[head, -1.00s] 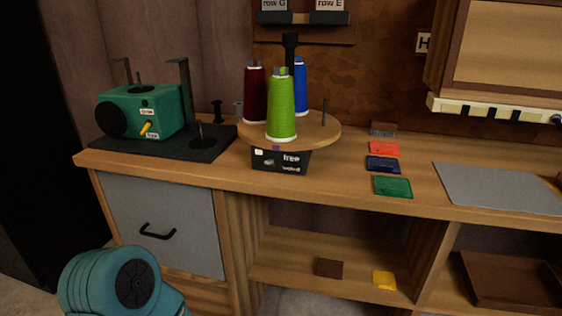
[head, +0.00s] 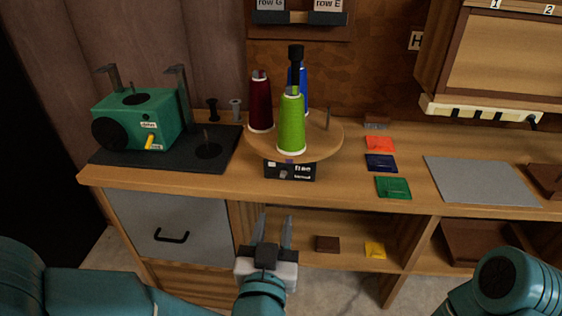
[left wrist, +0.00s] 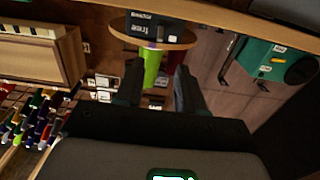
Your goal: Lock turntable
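The turntable is a round wooden disc (head: 320,148) on a black base (head: 300,172) marked "free", with a second word below it too small to read surely. A small grey part (head: 283,175) shows on the base front. Maroon (head: 260,103), green (head: 291,125) and blue (head: 304,76) thread cones stand on the disc. My left gripper (head: 276,218) is open and empty, below and in front of the base, apart from it. In the left wrist view, upside down, the base (left wrist: 152,28) shows beyond my open left fingers (left wrist: 158,68). My right gripper is out of view.
A green machine (head: 138,120) with a yellow lever stands on a dark mat at left. Coloured cards (head: 393,187) and a grey mat (head: 480,180) lie to the right. The bench's front edge and a drawer handle (head: 172,236) are near my left gripper. A lower shelf holds small blocks.

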